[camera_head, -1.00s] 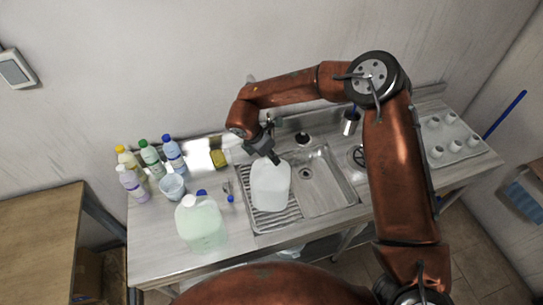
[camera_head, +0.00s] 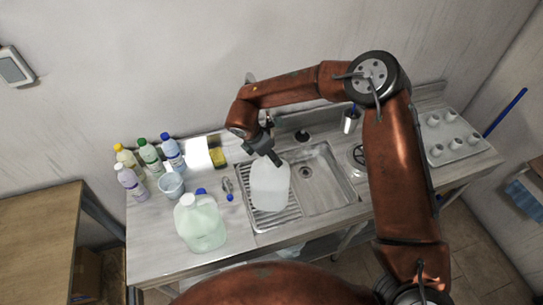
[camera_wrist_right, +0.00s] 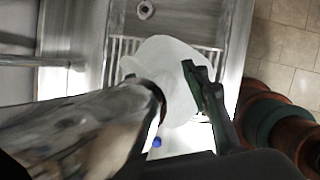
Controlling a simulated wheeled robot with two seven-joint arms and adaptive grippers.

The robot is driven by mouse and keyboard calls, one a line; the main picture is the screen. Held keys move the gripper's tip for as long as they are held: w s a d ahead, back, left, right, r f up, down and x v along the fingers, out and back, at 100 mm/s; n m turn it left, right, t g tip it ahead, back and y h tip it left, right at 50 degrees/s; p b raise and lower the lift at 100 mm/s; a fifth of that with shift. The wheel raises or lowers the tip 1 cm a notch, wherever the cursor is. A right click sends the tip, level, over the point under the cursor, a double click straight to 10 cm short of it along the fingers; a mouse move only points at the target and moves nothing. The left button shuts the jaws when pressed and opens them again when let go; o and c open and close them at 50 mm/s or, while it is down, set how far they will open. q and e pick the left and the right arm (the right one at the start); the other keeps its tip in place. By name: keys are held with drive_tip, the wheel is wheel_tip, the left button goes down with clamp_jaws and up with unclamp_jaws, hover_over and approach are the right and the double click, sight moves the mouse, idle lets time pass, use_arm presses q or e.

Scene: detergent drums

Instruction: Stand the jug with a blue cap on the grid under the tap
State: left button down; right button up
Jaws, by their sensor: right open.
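A whitish translucent jug (camera_head: 269,188) stands on the ribbed grid (camera_head: 284,217) at the left of the sink. Its top is hidden by my right gripper (camera_head: 274,158), so its cap colour cannot be told. The gripper is open at the jug's top. In the right wrist view the jug (camera_wrist_right: 178,58) shows beyond a dark finger; a shiny cylinder covers the left part, perhaps the tap. A second jug with pale green liquid and a white cap (camera_head: 203,228) stands on the counter to the left. A blue cap (camera_head: 201,191) shows just behind it. My left gripper is out of view.
Several bottles (camera_head: 150,160) and a pale cup (camera_head: 171,186) stand at the counter's left. A yellow sponge (camera_head: 218,158) lies near the wall. A small blue-ended item (camera_head: 229,197) lies left of the grid. The sink basin (camera_head: 325,185) is empty. A tray with cups (camera_head: 455,140) is at right.

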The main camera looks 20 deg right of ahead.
drive_tip(key=shift+r+p, duration=0.4)
drive_tip(key=shift+r, duration=0.2)
drive_tip(key=b+v, duration=0.2)
drive_tip(key=v, duration=0.9)
drive_tip(key=shift+r, duration=0.35)
